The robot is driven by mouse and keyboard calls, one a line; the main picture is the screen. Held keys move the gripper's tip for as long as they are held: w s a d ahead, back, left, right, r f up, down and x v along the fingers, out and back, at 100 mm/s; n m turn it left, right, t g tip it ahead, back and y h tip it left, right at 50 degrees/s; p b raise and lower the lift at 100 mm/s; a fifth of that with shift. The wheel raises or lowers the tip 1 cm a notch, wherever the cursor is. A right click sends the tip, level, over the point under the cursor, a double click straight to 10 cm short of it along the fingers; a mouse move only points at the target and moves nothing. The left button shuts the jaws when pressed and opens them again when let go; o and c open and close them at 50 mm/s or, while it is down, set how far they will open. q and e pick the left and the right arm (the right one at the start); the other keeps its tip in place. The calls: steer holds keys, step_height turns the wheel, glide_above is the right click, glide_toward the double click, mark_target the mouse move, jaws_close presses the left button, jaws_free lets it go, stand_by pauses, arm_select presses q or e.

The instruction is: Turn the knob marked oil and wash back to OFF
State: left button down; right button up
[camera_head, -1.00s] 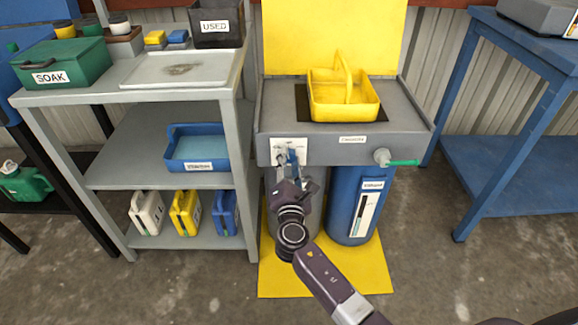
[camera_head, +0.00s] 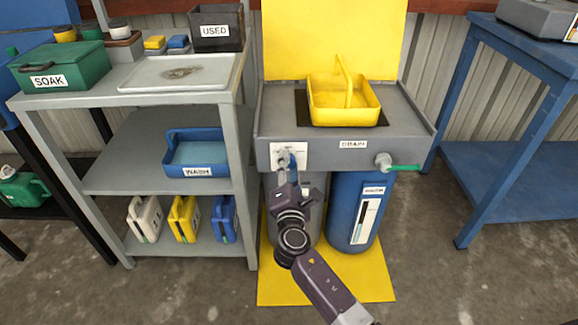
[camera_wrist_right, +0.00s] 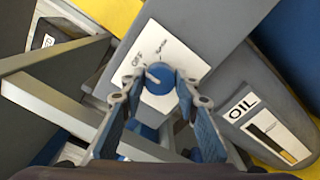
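The knob (camera_wrist_right: 159,77) is blue with a white pointer mark, on a white plate (camera_wrist_right: 172,49) with OFF and other small markings. The pointer mark lies toward the upper left, roughly on the OFF side. My right gripper (camera_wrist_right: 160,92) has one finger on each side of the knob, with small gaps seeming to show; contact is unclear. In the head view the plate (camera_head: 302,152) is on the left of the grey sink's front, and my right gripper (camera_head: 287,163) is in front of it, hiding the knob. My left gripper is out of view.
Below stand a blue WASH canister (camera_head: 347,225) and a grey OIL canister (camera_wrist_right: 243,105). A grey shelf (camera_head: 120,180) is close on the left, a blue table (camera_head: 500,170) on the right.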

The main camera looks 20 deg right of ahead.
steer(key=o, duration=0.4)
steer(key=v, duration=1.2)
